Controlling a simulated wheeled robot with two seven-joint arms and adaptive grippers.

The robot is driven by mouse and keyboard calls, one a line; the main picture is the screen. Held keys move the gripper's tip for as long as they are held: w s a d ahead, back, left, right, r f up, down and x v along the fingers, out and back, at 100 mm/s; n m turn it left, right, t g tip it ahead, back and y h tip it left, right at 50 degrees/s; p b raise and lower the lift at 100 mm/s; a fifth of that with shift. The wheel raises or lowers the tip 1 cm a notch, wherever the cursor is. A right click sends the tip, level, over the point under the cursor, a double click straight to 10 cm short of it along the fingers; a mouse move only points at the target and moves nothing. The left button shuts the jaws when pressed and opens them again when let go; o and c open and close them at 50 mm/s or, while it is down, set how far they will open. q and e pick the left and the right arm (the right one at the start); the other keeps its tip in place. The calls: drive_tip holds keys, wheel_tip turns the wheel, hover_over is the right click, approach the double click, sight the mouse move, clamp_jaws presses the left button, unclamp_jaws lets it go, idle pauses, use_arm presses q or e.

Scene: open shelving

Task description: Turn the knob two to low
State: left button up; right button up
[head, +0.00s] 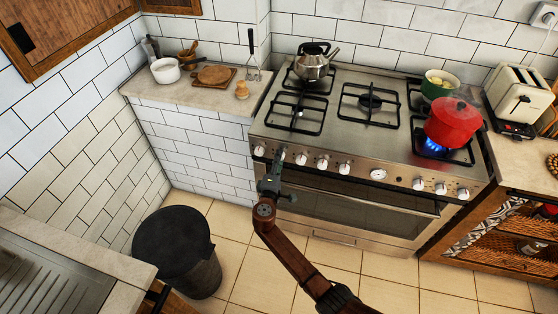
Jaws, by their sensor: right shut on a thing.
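The steel stove (350,190) stands against the tiled wall with a row of white knobs along its front panel. My right gripper (281,157) reaches up to the left part of this panel. It is shut on the second knob from the left, which its fingers mostly cover, so I cannot read that knob's setting. The leftmost knob (259,151) is just left of the gripper, and the third knob (301,159) is just right of it. My left gripper is not in view.
A red pot (453,122) sits over a lit blue flame at the front right burner. A green pot (440,84) and a kettle (313,63) stand at the back. A black bin (172,240) stands on the floor at left. The floor before the oven is clear.

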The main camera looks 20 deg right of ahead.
drive_tip(key=o, duration=1.2)
drive_tip(key=shift+c, duration=0.2)
drive_tip(key=v, duration=1.2)
